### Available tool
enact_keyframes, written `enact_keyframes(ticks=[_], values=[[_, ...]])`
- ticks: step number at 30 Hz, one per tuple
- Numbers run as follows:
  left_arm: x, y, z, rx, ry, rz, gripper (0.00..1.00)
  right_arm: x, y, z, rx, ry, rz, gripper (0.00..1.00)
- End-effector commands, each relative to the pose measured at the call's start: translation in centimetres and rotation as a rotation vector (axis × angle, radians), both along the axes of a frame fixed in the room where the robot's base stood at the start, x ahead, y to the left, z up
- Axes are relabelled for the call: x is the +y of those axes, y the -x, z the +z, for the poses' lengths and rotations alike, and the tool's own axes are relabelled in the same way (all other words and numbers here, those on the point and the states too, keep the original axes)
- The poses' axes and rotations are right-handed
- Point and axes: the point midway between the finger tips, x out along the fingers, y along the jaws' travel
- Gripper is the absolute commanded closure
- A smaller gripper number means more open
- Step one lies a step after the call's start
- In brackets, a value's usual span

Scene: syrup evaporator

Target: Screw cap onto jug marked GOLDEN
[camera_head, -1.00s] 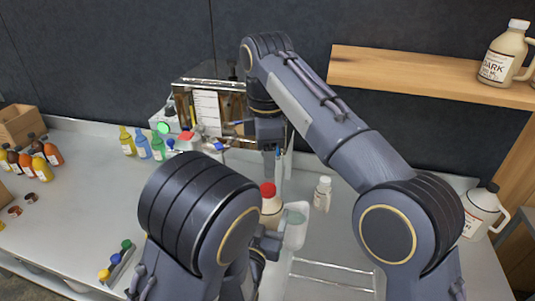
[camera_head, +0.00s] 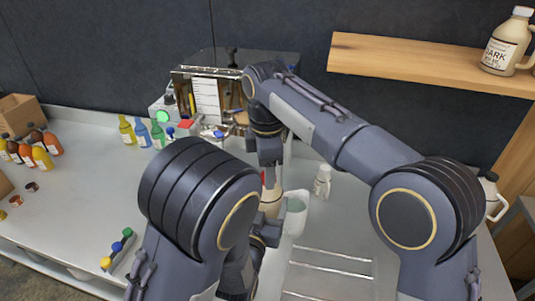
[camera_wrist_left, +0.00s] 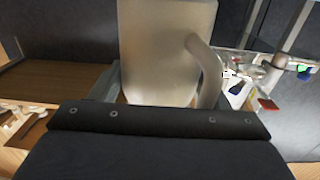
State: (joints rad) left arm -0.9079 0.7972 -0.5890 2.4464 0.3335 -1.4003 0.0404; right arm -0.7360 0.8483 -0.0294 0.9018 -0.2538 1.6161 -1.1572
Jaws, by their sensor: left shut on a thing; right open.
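A beige jug (camera_head: 271,204) stands in the middle of the counter, partly hidden behind my left arm. Its label is out of sight, so I cannot read a name on it. A sliver of a red cap (camera_head: 263,178) shows at its top; I cannot tell how it is seated. My left gripper (camera_head: 268,229) is shut on the jug low at its side. The jug's pale body and handle (camera_wrist_left: 165,50) fill the top of the left wrist view. My right gripper (camera_head: 269,176) is open, pointing down at the jug's top beside the red cap.
A pale translucent container (camera_head: 296,216) stands right of the jug, close to my left gripper. A small white bottle (camera_head: 322,183) is behind it. A DARK jug (camera_head: 504,43) sits on the wooden shelf (camera_head: 420,68). Colored bottles (camera_head: 142,133) stand back left.

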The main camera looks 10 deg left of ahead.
Motion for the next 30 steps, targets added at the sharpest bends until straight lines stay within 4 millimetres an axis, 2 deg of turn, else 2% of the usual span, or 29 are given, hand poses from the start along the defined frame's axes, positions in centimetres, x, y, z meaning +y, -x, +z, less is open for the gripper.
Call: enact_keyframes(ticks=[4,12,23,30], values=[[-0.01,-0.04,0.15,-0.005,0.002,0.0,0.94,-0.04,0.01,-0.81,0.0,0.0,-0.001,0.47],[-0.01,-0.04,0.15,-0.005,0.002,0.0,0.94,-0.04,0.0,-0.91,0.0,-0.001,-0.001,0.47],[-0.02,-0.03,0.15,-0.005,0.002,0.0,0.94,-0.02,-0.02,-0.89,-0.001,-0.001,-0.001,0.93],[-0.04,-0.03,0.15,-0.005,0.002,-0.001,0.94,-0.03,-0.03,-0.88,-0.001,-0.001,-0.015,0.94]])
